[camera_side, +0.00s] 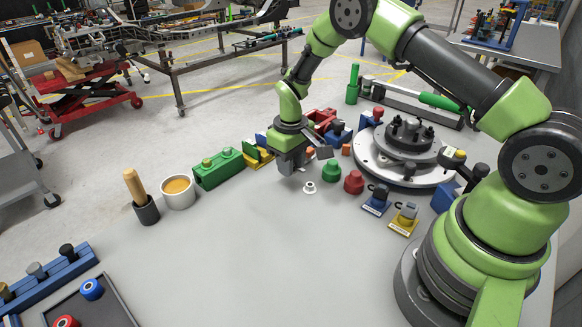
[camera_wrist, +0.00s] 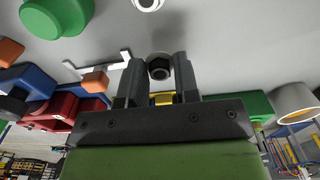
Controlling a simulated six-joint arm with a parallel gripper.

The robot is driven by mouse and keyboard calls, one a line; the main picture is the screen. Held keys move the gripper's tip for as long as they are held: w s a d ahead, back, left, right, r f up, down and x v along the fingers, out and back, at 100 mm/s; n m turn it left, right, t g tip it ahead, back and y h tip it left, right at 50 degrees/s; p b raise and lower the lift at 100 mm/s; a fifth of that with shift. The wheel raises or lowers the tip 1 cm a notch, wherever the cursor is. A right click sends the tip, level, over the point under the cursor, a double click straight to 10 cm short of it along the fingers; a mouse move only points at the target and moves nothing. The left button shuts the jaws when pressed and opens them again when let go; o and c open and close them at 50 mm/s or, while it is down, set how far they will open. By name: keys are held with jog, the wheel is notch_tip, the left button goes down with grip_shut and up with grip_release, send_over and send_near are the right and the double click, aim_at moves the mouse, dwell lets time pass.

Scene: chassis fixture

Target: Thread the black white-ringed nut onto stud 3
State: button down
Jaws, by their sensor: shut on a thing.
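My gripper (camera_wrist: 159,84) is shut on a dark, hex-shaped nut (camera_wrist: 158,70) with a pale ring, held between the fingertips in the wrist view. In the side view, my gripper (camera_side: 291,168) points down just above the grey table, and the nut is hidden there. A dark hub (camera_side: 408,146) with several upright black studs sits on a round grey plate (camera_side: 372,165) to the right of my gripper. No stud numbers are readable, so I cannot tell which is stud 3. The hub does not show in the wrist view.
A small white flanged ring (camera_side: 309,187), a green knob (camera_side: 331,171) and a red knob (camera_side: 354,182) stand between my gripper and the plate. A green block (camera_side: 219,170) and a white cup (camera_side: 178,192) are at left. The table's front middle is clear.

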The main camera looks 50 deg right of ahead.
jog(key=s+d+r+m, duration=0.2)
jog(key=s+d+r, duration=0.2)
jog(key=d, duration=0.2)
jog(key=s+d+r+m, duration=0.2)
jog(key=s+d+r, duration=0.3)
jog(key=d, duration=0.2)
jog(key=s+d+r+m, duration=0.2)
jog(key=s+d+r, duration=0.2)
jog(key=d, duration=0.3)
jog(key=shift+s+r, duration=0.3)
jog(key=shift+s, duration=0.15)
jog(key=shift+s+d+f, duration=0.1)
jog(key=shift+f, duration=1.75)
jog(key=n, duration=0.3)
